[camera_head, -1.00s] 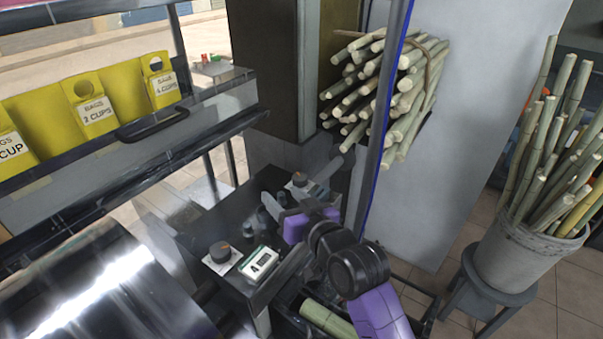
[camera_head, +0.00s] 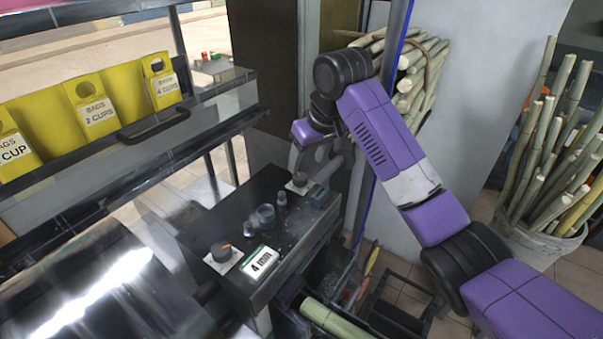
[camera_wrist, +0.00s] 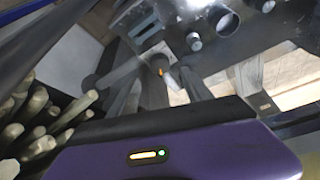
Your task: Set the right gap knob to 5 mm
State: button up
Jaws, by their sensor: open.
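The dark right gap knob (camera_head: 299,180) stands on a pale plate at the far right of the black press top. In the wrist view, the dark knob with an orange mark (camera_wrist: 159,71) shows between the fingers. My gripper (camera_head: 308,176) is open close to the right knob, coming down from the upper right. In the wrist view my gripper (camera_wrist: 155,82) has a finger on each side of the knob; I cannot tell whether they touch it. The left knob (camera_head: 221,252) stands beside a display (camera_head: 262,262) reading 4 mm.
A shiny metal drum (camera_head: 95,285) is at lower left. A bucket of cane (camera_head: 545,240) stands at right.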

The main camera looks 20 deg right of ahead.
aim_at(300, 177)
jog(key=shift+p+x, duration=0.45)
jog(key=shift+x, duration=3.1)
grip_shut()
jog(key=shift+a, duration=0.1)
